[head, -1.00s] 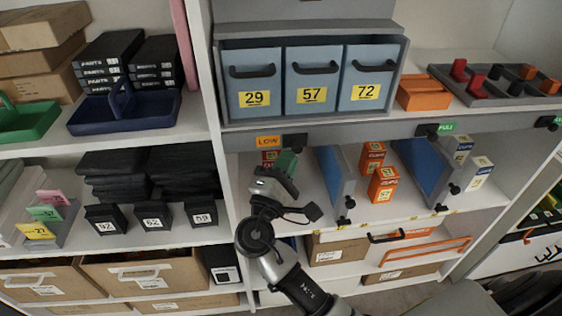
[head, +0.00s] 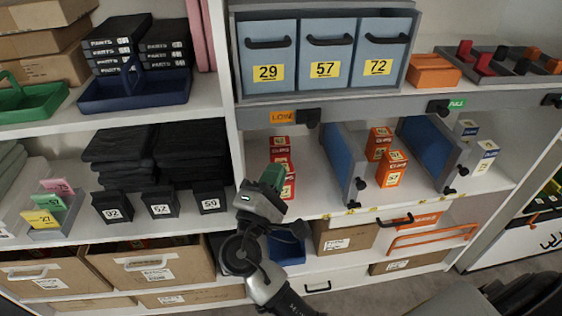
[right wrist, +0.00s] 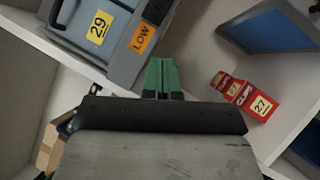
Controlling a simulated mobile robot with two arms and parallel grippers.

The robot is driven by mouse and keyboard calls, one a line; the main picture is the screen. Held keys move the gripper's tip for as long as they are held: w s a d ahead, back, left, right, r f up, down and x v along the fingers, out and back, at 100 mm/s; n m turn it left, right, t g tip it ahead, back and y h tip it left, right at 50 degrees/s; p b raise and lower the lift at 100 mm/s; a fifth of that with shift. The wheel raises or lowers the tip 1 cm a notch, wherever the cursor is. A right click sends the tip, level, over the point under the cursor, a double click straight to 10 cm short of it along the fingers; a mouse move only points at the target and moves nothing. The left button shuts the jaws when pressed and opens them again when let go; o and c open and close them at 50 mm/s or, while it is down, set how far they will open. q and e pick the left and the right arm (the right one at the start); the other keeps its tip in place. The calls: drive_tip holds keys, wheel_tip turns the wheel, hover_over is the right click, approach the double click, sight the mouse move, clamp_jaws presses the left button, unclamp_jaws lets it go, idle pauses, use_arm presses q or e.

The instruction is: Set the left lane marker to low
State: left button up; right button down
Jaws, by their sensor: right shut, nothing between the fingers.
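The left lane marker is on the grey shelf edge, with an orange LOW label (head: 289,116) showing and a black slider (head: 309,117) just right of it. The LOW label also shows in the right wrist view (right wrist: 142,38), with the dark slider (right wrist: 156,11) beyond it. My right gripper (head: 271,178), with green fingers, is shut and empty. It is below the marker and apart from it, in front of the red boxes. Its shut green fingers (right wrist: 162,76) show in the right wrist view. My left gripper is not in view.
Red boxes (head: 281,155) stand in the left lane, beside a blue divider (head: 339,155). Orange boxes (head: 391,170) stand in the middle lane. Blue numbered bins (head: 327,65) stand above.

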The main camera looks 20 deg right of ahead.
drive_tip(key=shift+b+v, duration=0.3)
drive_tip(key=shift+v, duration=1.55)
drive_tip(key=shift+a+r, duration=0.15)
drive_tip(key=shift+r, duration=0.05)
drive_tip(key=shift+f, duration=0.1)
drive_tip(key=w+a+f+n+g+y, duration=0.15)
drive_tip(key=f+y, duration=0.25)
drive_tip(key=f, duration=0.7)
drive_tip(key=w+f+n+y, duration=0.2)
drive_tip(key=f+n+y, duration=0.15)
drive_tip(key=f, duration=0.85)
drive_tip(key=s+d+f+m+g+y, duration=0.1)
drive_tip(key=s+f+g+y, duration=0.15)
drive_tip(key=f, duration=0.65)
drive_tip(key=s+d+f+m+g+y, duration=0.15)
drive_tip(key=s+f, duration=0.25)
drive_tip(key=f, duration=0.5)
drive_tip(key=s+d+f+m+g+y, duration=0.25)
drive_tip(key=s+f+m+g, duration=0.2)
drive_tip(key=s+f, duration=0.9)
drive_tip(key=s+d+f+m+g+y, duration=0.1)
drive_tip(key=s+d+f+m+g, duration=0.1)
drive_tip(key=s, duration=0.8)
drive_tip(key=s+d+f+m+g, duration=0.1)
drive_tip(key=s+f+m, duration=0.4)
drive_tip(key=s, duration=0.5)
drive_tip(key=shift+s+d+f+m+g+y, duration=0.15)
drive_tip(key=shift+s+d+m+g+y, duration=0.2)
drive_tip(key=shift+d+m, duration=0.35)
